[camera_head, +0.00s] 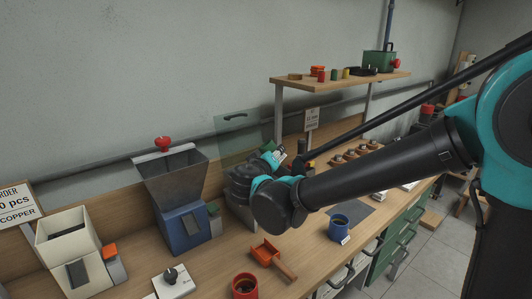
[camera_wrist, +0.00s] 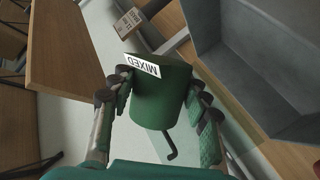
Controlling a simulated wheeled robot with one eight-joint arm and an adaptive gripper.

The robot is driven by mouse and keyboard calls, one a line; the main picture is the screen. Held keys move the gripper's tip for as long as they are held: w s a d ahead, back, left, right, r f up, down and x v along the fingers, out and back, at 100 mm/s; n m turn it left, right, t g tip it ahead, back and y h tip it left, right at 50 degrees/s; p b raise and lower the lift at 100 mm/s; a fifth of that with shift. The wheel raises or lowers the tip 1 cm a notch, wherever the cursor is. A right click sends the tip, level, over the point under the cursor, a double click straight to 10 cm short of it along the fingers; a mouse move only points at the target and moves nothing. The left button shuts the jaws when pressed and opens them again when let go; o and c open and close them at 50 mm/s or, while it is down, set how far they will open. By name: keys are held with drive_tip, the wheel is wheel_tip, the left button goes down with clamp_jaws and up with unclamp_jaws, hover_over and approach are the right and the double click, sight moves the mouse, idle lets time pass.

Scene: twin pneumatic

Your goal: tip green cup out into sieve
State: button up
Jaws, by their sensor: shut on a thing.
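The green cup (camera_wrist: 160,98) is between the two fingers of my gripper (camera_wrist: 158,85) in the wrist view, with a white label reading MIXED at its rim. The fingers are shut on its sides, and a thin hooked handle shows below it. In the head view my gripper (camera_head: 268,160) is raised above the bench, just right of a grey hopper (camera_head: 172,178) on a blue base; the cup is mostly hidden there. A large grey open box (camera_wrist: 250,60) is right of the cup in the wrist view. I cannot tell which thing is the sieve, or see the cup's contents.
A cream hopper (camera_head: 68,240) stands at the left. A red scoop (camera_head: 268,252), a red mug (camera_head: 245,286) and a blue mug (camera_head: 339,227) are on the wooden bench. A clear panel (camera_head: 235,132) stands behind my gripper. A shelf (camera_head: 340,88) is above.

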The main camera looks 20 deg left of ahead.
drive_tip(key=n, duration=0.3)
drive_tip(key=f+n+t+h, duration=0.1)
drive_tip(key=shift+w+d+n, duration=0.1)
drive_tip(key=shift+d+n, duration=0.2)
drive_tip(key=shift+n, duration=0.1)
drive_tip(key=n, duration=0.2)
drive_tip(key=a+n, duration=0.1)
drive_tip(key=shift+r+n+t+h, duration=0.3)
drive_tip(key=shift+n+t, duration=0.1)
drive_tip(key=n, duration=0.3)
drive_tip(key=a+n+t, duration=0.1)
drive_tip(key=shift+s+r+n, duration=0.3)
drive_tip(key=shift+r, duration=0.1)
drive_tip(key=shift+r, duration=0.1)
idle(1.3)
